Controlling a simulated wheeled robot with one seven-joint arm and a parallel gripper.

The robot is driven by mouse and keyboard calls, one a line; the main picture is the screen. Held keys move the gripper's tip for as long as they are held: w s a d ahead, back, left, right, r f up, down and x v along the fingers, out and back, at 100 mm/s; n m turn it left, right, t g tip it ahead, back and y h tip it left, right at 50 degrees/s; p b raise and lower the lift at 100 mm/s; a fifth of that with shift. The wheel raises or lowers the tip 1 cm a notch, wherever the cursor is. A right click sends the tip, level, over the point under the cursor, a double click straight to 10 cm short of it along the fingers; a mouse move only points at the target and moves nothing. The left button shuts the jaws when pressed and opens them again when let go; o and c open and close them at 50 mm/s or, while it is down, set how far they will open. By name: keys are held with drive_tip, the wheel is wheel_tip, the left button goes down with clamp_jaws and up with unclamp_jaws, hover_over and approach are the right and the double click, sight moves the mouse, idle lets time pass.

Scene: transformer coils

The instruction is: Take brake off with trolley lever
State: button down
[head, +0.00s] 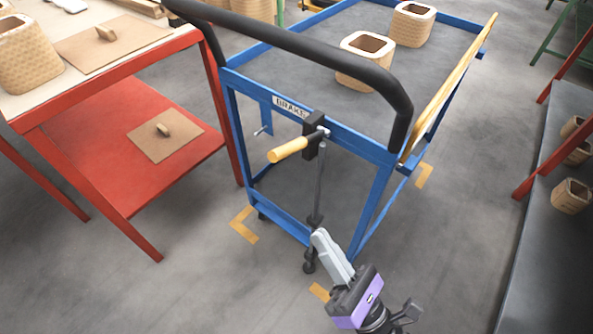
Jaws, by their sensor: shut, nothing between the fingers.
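The blue trolley (350,140) stands in the middle of the head view, with a black push handle (300,48) and a grey deck. A BRAKE label (289,105) is on its front rail. The lever with a yellow grip (288,150) sticks out to the left from a black block (313,135) on that rail. A thin rod (320,180) runs down from the block to a black foot (309,262) near the floor. My gripper (318,236) is shut and empty, low in front of the trolley. Its fingertips overlap the rod's lower end in the picture; I cannot tell whether they touch.
A red table (120,70) with wooden boards and a woven coil (28,60) stands at the left. Two coils (413,22) sit on the trolley. A dark bench (550,230) stands at the right. Grey floor is clear at the lower left.

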sight(301, 143)
drive_tip(key=d+r+x, duration=0.1)
drive_tip(key=r+x, duration=0.1)
drive_tip(key=x, duration=1)
drive_tip(key=shift+r+p, duration=0.35)
drive_tip(key=shift+p, duration=0.1)
drive_tip(key=shift+d, duration=0.15)
